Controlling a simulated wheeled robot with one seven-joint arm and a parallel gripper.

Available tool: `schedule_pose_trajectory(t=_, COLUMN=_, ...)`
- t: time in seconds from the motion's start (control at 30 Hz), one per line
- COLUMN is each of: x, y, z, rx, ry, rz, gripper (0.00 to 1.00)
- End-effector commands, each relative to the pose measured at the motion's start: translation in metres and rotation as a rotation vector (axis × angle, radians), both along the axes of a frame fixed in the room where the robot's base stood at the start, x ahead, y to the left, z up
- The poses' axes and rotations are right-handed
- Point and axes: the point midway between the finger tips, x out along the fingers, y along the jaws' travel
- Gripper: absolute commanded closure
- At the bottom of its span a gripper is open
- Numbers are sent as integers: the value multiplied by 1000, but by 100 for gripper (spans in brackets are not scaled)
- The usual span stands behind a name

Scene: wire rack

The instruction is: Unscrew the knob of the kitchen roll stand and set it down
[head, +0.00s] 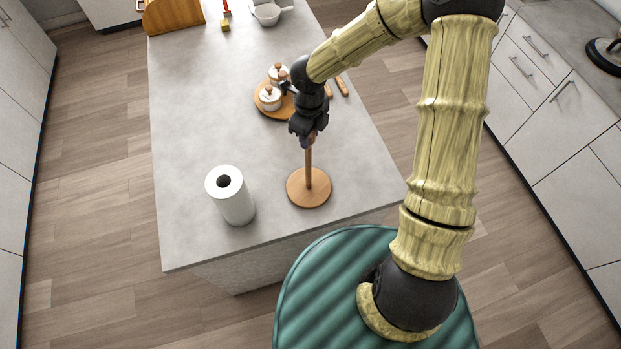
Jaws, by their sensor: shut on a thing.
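The kitchen roll stand is a round wooden base (309,188) with a thin upright wooden rod, standing near the front edge of the grey island top. My gripper (309,140) points down over the top of the rod and is shut there. The knob is mostly hidden by the dark fingers, with only a small brownish bit showing between them at the rod's top. I cannot tell whether the knob is still joined to the rod.
A white paper roll (236,203) stands upright left of the stand. Behind my gripper, a round wooden tray (262,108) holds white lidded jars (270,98). A wooden box (172,14) and a white bowl (267,14) are at the back. The island's left middle is clear.

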Motion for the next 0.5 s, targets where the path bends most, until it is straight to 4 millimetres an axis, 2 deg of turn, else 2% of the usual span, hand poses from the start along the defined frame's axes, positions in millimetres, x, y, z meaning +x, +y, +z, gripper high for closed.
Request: schedule_pose_trajectory(t=0.5, x=0, y=0, z=14, rx=0, ry=-1, rz=-1, gripper=99)
